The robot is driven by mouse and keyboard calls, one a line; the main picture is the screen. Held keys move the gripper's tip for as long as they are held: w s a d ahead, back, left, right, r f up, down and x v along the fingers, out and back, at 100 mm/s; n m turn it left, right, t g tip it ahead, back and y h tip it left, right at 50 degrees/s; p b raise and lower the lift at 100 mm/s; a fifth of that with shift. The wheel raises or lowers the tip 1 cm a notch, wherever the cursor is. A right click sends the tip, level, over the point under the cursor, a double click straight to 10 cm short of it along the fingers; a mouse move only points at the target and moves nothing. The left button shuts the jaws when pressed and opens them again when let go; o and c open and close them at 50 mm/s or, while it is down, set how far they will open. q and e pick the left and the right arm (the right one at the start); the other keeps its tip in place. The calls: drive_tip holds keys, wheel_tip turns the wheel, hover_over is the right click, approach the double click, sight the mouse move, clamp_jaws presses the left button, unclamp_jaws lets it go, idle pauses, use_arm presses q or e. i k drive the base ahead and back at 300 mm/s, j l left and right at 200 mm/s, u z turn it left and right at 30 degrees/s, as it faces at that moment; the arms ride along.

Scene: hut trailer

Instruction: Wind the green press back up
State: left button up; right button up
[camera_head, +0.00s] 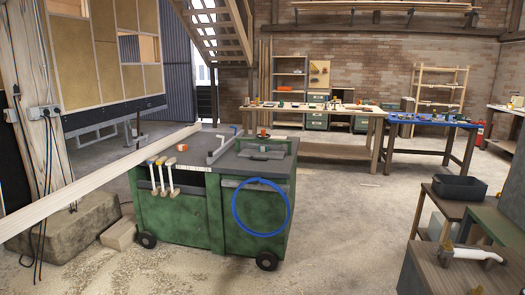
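No object here can be made out for certain as the green press. A green wheeled cabinet (180,215) with a grey top stands left of centre. A small low green item (268,140) sits on the back right of its top, with an orange thing by it; its parts are too small to tell. At the right edge is a green surface (500,224) beside a dark wooden table, partly cut off by the frame. Neither of my grippers is in view.
A long timber beam (95,183) slants in from the left to the cabinet top. A blue hoop (262,207) hangs on the cabinet front. A black bin (459,188) stands on the right-hand table. The floor between cabinet and right tables is open.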

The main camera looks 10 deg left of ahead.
sight(262, 135)
drive_tip(key=i+j, duration=0.15)
drive_tip(key=i, duration=0.35)
drive_tip(key=i+j+z, duration=0.15)
drive_tip(key=i, duration=0.3)
